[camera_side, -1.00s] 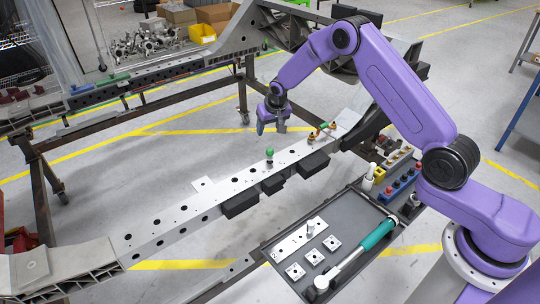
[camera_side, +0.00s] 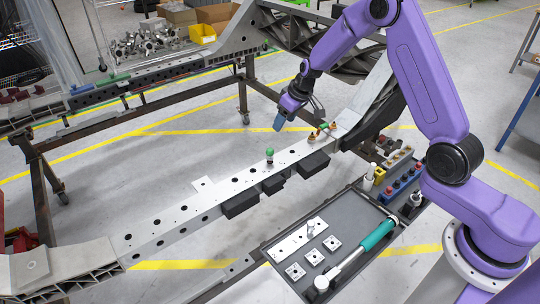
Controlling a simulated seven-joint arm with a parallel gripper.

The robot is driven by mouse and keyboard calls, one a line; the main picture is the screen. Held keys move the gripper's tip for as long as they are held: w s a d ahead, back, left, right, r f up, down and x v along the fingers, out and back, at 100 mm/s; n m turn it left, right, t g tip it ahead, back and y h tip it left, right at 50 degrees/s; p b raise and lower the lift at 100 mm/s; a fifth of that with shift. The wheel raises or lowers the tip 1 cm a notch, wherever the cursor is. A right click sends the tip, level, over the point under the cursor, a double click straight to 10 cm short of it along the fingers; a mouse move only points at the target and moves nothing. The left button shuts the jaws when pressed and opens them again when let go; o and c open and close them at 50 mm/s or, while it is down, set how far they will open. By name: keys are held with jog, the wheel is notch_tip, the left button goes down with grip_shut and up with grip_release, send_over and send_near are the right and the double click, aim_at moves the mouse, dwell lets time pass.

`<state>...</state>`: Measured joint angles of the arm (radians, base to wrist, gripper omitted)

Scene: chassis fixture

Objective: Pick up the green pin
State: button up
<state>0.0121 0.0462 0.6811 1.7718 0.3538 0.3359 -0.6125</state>
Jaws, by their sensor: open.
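The green pin (camera_side: 269,152) stands upright on the top face of the long grey chassis rail (camera_side: 180,221), a little right of the rail's middle. Its green head is on top, with a darker stem below. My gripper (camera_side: 283,122) hangs in the air behind the rail, above and slightly right of the pin, clear of it. It is open, with nothing seen in it. The jaws are small here and partly overlap one another.
Black blocks (camera_side: 241,204) line the rail's front side. A dark tray (camera_side: 350,200) holds metal plates and a teal-handled tool (camera_side: 378,234). The rail left of the pin is clear.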

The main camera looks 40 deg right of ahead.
aim_at(270, 149)
jog(key=x, duration=1.7)
jog(key=shift+a+f, duration=0.15)
grip_shut()
